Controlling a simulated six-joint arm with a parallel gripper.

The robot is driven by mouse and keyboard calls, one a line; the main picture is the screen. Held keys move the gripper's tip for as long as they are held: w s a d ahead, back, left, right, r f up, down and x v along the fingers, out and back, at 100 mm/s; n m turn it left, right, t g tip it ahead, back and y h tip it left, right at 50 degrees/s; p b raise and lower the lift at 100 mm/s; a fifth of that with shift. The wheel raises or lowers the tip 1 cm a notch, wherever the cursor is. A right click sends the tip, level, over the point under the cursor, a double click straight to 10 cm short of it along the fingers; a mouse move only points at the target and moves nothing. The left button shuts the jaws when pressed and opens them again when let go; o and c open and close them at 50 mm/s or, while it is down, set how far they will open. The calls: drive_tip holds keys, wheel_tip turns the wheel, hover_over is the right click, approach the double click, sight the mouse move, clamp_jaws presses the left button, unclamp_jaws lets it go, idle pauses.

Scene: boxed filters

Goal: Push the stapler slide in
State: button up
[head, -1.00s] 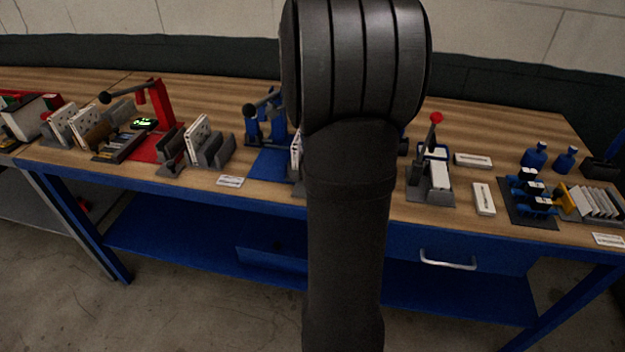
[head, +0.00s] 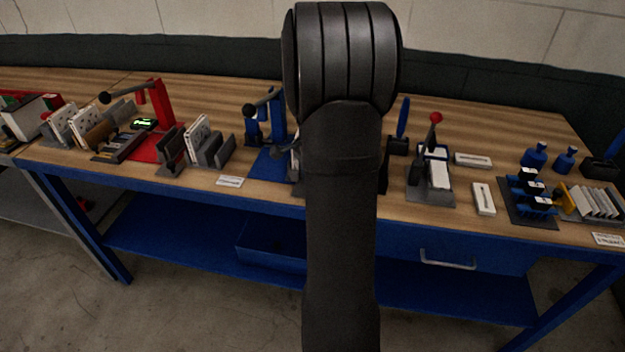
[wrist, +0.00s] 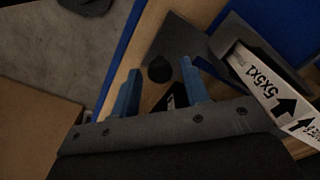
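My gripper (wrist: 160,67) shows in the wrist view with two blue fingers spread apart and pointing down toward the bench. A black rounded knob (wrist: 159,70) on a dark grey plate (wrist: 176,42) appears between the fingertips; whether they touch it I cannot tell. No part is clearly recognisable as the stapler slide. A blue lever press (head: 277,122) with a black ball handle stands mid-bench in the head view, partly hidden by my arm. My gripper is hidden behind my arm in that view.
A white box marked 5X5X1 (wrist: 268,80) sits in a grey holder right of the fingers. A red press (head: 160,110) stands left; a red-knobbed lever fixture (head: 430,193) stands right. The bench's front edge (head: 200,188) is close.

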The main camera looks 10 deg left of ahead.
clamp_jaws()
drive_tip(key=shift+a, duration=3.5)
drive_tip(key=shift+o, duration=1.1)
unclamp_jaws()
wheel_tip(320, 180, up, 18)
drive_tip(key=shift+f, duration=0.25)
drive_tip(key=shift+d, duration=0.1)
